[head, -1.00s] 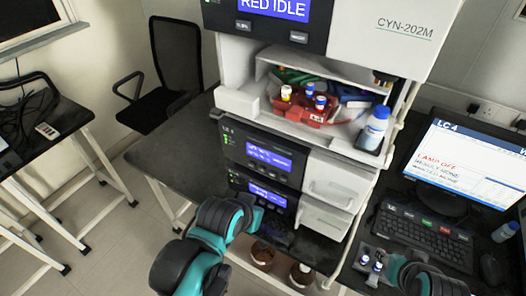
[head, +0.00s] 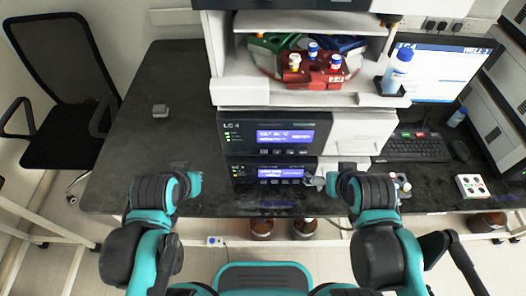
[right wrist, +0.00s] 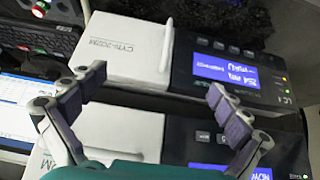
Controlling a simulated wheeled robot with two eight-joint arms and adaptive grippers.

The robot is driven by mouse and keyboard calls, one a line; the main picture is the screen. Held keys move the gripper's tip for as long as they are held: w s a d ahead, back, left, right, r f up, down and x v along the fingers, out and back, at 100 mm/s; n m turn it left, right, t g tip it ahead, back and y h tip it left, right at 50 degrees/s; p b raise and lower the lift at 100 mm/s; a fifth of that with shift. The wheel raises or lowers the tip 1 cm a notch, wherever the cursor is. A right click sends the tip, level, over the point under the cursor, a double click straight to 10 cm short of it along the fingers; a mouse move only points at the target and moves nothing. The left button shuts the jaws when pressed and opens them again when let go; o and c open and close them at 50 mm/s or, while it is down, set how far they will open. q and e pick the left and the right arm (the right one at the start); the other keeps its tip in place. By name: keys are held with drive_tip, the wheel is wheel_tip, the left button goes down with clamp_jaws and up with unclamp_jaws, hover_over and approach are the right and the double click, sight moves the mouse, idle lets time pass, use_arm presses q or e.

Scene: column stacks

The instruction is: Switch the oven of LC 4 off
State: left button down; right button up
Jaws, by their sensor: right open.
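The LC 4 stack stands in the middle of the head view. Its upper dark-fronted module (head: 236,147) carries the LC 4 label, green lights and a lit blue display (head: 285,137). The lower module (head: 238,174) has another lit blue display (head: 280,173), with small buttons below it. My right gripper (head: 318,181) is in front of the lower module's right part. The right wrist view shows its fingers (right wrist: 160,100) wide apart and empty, before a front with an LC 4 label and blue display (right wrist: 223,67). My left arm reaches in at left; its fingers do not show.
A tray of coloured vial racks (head: 312,72) and a wash bottle (head: 398,72) sit above the modules. A monitor (head: 440,75) and keyboard (head: 415,145) are to the right. Brown bottles (head: 261,229) stand below. The bench left of the stack (head: 165,80) is mostly clear.

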drive_tip(key=shift+d, duration=0.1)
drive_tip(key=shift+c, duration=0.9)
clamp_jaws()
idle(0.5)
